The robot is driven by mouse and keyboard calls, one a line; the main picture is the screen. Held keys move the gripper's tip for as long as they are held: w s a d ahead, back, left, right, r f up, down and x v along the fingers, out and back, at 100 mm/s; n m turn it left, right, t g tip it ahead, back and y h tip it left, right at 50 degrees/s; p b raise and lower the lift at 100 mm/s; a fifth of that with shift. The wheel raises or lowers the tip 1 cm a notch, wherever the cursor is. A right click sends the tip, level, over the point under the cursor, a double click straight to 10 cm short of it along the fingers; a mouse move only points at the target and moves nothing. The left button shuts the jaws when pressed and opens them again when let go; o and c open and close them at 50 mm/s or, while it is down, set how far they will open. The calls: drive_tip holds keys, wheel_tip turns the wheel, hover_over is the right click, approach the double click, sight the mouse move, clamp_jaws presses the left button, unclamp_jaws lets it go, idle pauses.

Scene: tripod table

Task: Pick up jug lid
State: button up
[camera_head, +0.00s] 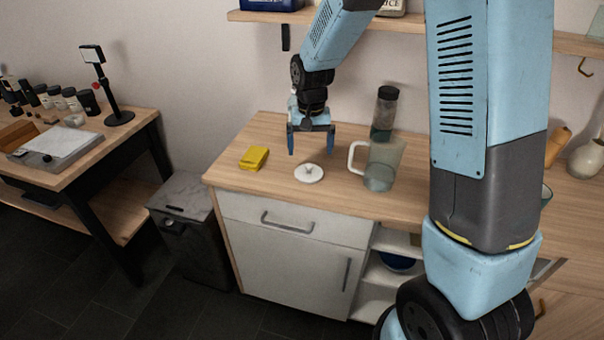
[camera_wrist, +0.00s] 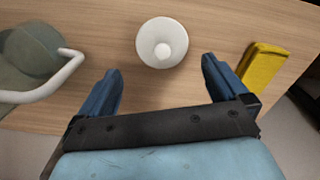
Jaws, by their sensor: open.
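The jug lid (camera_head: 309,174) is a round white disc with a small knob, lying flat on the wooden counter. In the wrist view the lid (camera_wrist: 162,43) shows with its knob facing the camera, just beyond the fingertips and between their lines. My gripper (camera_head: 311,150) is above the counter near the lid, its blue fingers apart and empty. In the wrist view my gripper (camera_wrist: 162,75) shows the two fingers spread wider than the lid. The clear jug (camera_head: 384,165) with a white handle stands right of the lid; it also shows in the wrist view (camera_wrist: 28,50).
A yellow sponge-like block (camera_head: 253,158) lies left of the lid on the counter (camera_head: 230,178). A dark-capped jar (camera_head: 384,112) stands behind the jug. A shelf (camera_head: 270,17) runs along the wall above. Bare wood surrounds the lid.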

sight(309, 164)
drive_tip(key=shift+w+a+f, duration=0.1)
drive_tip(key=shift+w+f, duration=0.05)
drive_tip(key=shift+f, duration=1.75)
drive_tip(key=shift+w+a+f, duration=0.1)
drive_tip(key=shift+f, duration=1.75)
drive_tip(key=c, duration=0.8)
